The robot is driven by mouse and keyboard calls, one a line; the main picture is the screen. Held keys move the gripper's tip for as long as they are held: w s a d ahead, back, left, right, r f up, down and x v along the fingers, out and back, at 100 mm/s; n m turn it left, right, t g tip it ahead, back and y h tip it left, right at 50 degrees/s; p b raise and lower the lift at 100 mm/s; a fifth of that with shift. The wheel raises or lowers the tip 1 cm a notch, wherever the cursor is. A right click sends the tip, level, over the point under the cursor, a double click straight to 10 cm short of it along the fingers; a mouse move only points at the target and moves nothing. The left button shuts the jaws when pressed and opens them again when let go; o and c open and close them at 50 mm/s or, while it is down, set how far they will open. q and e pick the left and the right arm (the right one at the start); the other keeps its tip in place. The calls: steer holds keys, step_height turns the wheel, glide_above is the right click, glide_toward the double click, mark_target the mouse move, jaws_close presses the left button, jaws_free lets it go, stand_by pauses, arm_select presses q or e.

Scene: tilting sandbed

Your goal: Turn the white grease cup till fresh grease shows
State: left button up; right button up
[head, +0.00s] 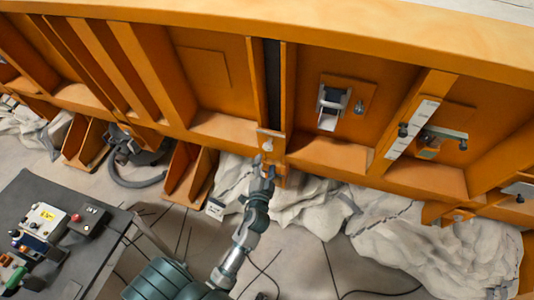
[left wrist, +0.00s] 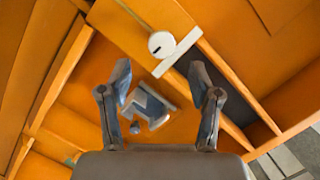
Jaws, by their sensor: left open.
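The white grease cup (left wrist: 161,45) shows in the left wrist view as a small round white disc with a dark slot. It sits on an orange rib beside a white strip. In the head view it appears as a small pale round piece (head: 267,146) just below a white plate on the orange wall. My left gripper (head: 264,162) is just below it in the head view. In the left wrist view its fingers (left wrist: 160,68) are spread apart with nothing held, and the cup lies beyond the fingertips, apart from them. No grease can be made out. My right gripper is out of view.
The ribbed orange wall (head: 215,125) fills the back. A grey-white bracket (head: 333,106) and a white plate with knobs (head: 412,128) stick out to the right. A dark table (head: 45,205) with control boxes stands at left.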

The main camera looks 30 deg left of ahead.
arm_select(q)
steer(key=v, duration=0.3)
steer(key=shift+s+d, duration=0.25)
steer(key=shift+s, duration=0.1)
steer(key=n+t+h+p, duration=0.1)
steer(key=n+h+p, duration=0.3)
steer(key=n+p, duration=0.45)
glide_toward(267, 149)
steer(key=shift+n, duration=0.45)
steer(key=w, duration=0.3)
steer(key=w+a, duration=0.1)
steer(key=w, duration=0.3)
steer(key=w+a, duration=0.1)
steer(key=w, duration=0.3)
steer(key=shift+a+f, duration=0.1)
steer(key=shift+f, duration=0.1)
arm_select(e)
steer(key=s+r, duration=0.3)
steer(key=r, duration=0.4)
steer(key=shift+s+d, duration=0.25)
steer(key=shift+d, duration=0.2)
